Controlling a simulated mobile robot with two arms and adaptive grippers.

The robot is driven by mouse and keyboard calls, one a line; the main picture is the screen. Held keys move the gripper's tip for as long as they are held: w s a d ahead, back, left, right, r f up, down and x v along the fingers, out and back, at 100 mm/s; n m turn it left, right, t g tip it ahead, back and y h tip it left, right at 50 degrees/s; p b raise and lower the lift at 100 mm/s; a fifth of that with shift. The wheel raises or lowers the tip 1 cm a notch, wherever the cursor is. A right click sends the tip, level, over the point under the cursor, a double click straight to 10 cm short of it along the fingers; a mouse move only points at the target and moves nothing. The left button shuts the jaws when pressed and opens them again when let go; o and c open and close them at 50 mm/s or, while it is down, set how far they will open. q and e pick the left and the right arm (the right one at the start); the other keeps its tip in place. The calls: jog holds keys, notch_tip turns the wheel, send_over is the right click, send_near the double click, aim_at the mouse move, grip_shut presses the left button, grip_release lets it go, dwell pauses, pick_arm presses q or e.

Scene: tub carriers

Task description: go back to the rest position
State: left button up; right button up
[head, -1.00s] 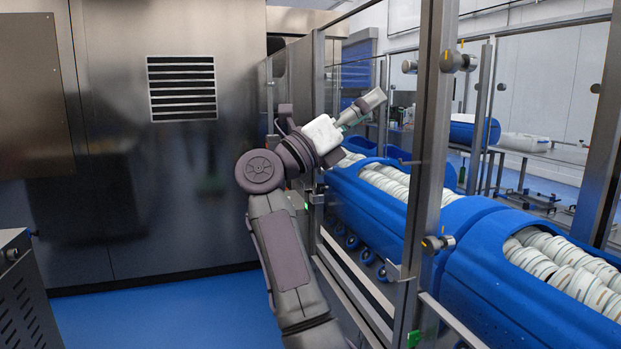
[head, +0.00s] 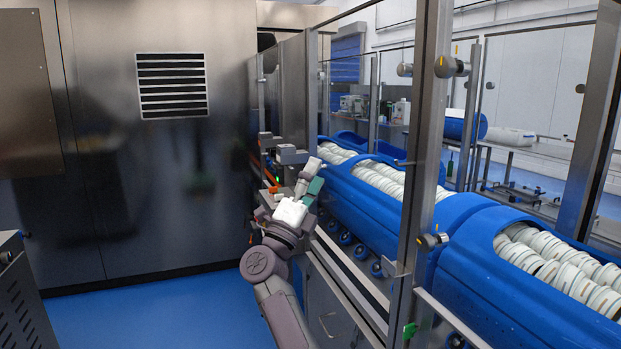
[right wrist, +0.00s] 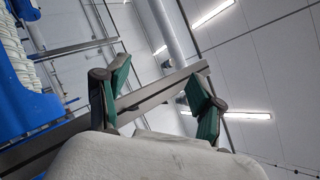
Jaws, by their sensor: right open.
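My right gripper (head: 308,180) shows near the middle of the head view, in front of the frame of the tub line. In the right wrist view its two green-padded fingers (right wrist: 158,105) stand wide apart with nothing between them. Behind the fingers there I see a metal bar, the ceiling and lamps. My left gripper is in neither view.
Blue tub carriers (head: 465,222) full of stacked white tubs stand in a row on the right, behind clear panels and a metal post (head: 424,150). A large steel cabinet (head: 110,220) fills the left. The blue floor (head: 160,310) before it is clear.

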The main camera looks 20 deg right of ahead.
jog(key=shift+w+f+n, duration=0.1)
jog(key=shift+f+n, duration=0.15)
jog(key=shift+n, duration=0.05)
jog(key=shift+f, duration=0.1)
